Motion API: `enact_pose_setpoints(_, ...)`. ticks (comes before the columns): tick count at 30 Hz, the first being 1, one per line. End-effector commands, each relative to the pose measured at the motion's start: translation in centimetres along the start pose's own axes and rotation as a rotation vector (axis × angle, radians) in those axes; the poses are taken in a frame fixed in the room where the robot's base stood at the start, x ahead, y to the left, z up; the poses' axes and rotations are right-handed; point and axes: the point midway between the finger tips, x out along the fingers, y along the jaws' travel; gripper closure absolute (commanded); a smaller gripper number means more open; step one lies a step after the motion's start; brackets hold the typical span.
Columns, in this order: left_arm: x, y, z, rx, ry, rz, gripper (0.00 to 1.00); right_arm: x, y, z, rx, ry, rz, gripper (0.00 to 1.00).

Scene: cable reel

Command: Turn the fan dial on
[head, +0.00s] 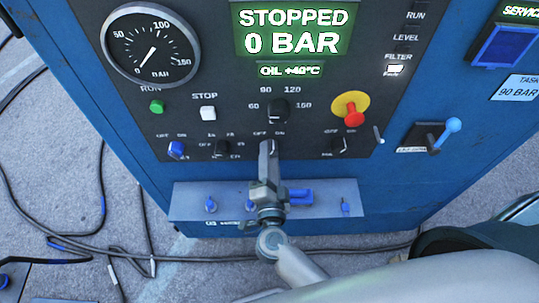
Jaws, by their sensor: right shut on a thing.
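My right gripper (268,148) reaches up from below to the control panel (310,140). Its fingers are shut on a small dial under the middle OFF/ON label. The fingers cover this dial and any name below it, so I cannot read that it is the fan dial or see how far it is turned. A blue-capped dial (176,150) and a black dial (221,149) sit to its left. Another black dial (339,145) sits to its right. My left gripper is not in view.
Above are a pressure gauge (150,47), a green display (294,28) reading STOPPED 0 BAR, a black selector knob (278,110) and a red-yellow emergency button (352,109). A blue lever (447,131) sticks out at right. A ledge (180,199) juts out below; cables (70,235) lie on the floor.

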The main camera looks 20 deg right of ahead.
Motion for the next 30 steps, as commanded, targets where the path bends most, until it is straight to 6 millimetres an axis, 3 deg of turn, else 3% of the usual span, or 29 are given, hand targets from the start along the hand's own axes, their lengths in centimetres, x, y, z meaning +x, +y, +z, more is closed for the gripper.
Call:
enact_pose_setpoints(9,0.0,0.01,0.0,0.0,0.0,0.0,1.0,-0.04,0.07,-0.01,0.122,0.001,0.002,0.9)
enact_pose_setpoints(23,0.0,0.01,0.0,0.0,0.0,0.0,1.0,-0.04,0.07,0.0,0.14,0.0,0.002,0.9)
enact_pose_setpoints(24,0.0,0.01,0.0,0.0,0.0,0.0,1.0,-0.04,0.07,0.0,0.14,0.0,0.002,0.58)
enact_pose_setpoints(25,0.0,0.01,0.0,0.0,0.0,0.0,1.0,-0.04,0.07,0.0,0.14,0.0,0.002,0.51)
enact_pose_setpoints(30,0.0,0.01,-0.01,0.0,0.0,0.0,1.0,-0.03,0.03,0.0,0.139,0.0,0.001,0.49)
